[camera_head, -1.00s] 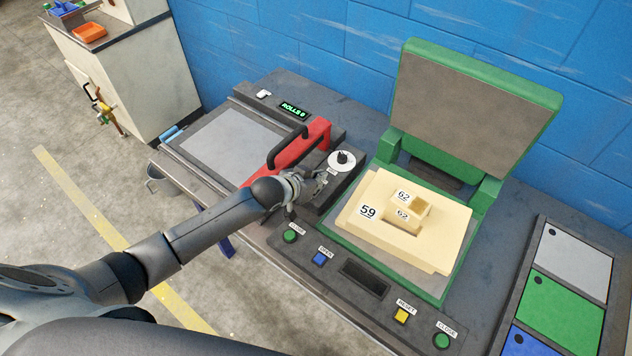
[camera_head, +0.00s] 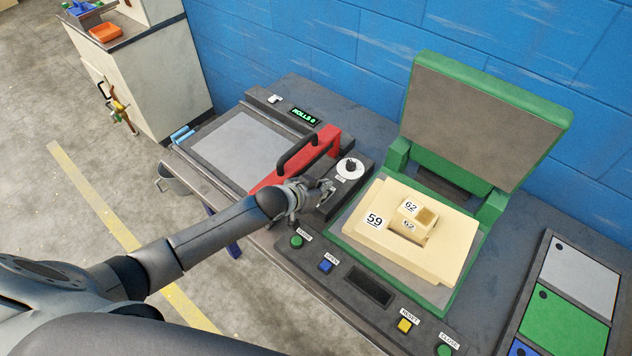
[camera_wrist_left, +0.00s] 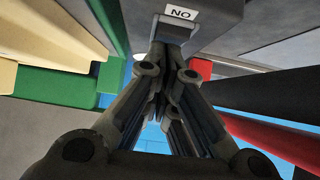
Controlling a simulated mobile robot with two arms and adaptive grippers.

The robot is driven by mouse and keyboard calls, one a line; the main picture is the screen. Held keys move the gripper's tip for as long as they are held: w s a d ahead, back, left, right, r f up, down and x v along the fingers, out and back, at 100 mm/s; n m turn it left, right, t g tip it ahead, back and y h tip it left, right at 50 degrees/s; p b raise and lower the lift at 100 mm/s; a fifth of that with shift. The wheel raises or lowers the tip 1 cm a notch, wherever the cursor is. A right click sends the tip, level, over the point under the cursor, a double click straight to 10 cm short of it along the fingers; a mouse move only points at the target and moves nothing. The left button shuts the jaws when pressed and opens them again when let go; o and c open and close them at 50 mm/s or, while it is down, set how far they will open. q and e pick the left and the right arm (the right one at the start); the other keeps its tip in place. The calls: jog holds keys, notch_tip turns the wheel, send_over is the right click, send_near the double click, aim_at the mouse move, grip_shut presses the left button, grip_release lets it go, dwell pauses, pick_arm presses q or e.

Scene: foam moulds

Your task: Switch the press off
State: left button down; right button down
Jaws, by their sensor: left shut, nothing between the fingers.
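The press (camera_head: 488,112) stands with its green-framed lid raised over a lower bed holding cream foam blocks marked 59 and 62. A dark control box with a white dial (camera_head: 350,168) stands left of the bed. My left gripper (camera_head: 326,189) is shut and empty at the front of this box, below the dial. In the left wrist view, its fingers (camera_wrist_left: 168,62) come together just below an upside-down ON label (camera_wrist_left: 180,13) on a grey housing. The fingertips overlap a small grey part under the label; I cannot tell whether they touch it. My right gripper is out of view.
A red bar with a black handle (camera_head: 297,152) lies close behind my left gripper. Green (camera_head: 296,242) and blue (camera_head: 326,266) buttons line the front edge. A display reading ROLLS (camera_head: 304,116) is at the back left. Coloured panels (camera_head: 564,313) lie at right.

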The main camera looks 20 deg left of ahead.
pick_arm(q)
jog(key=r+p, duration=0.4)
jog(key=shift+w+r, duration=0.2)
jog(key=shift+r, duration=0.15)
jog(key=shift+s+b, duration=0.45)
jog(key=shift+b, duration=0.2)
jog(key=s+a+r+b, duration=0.1)
jog(key=s+a+r, duration=0.1)
jog(key=s+r, duration=0.3)
jog(key=shift+r+b, duration=0.3)
jog(key=shift+r, duration=0.65)
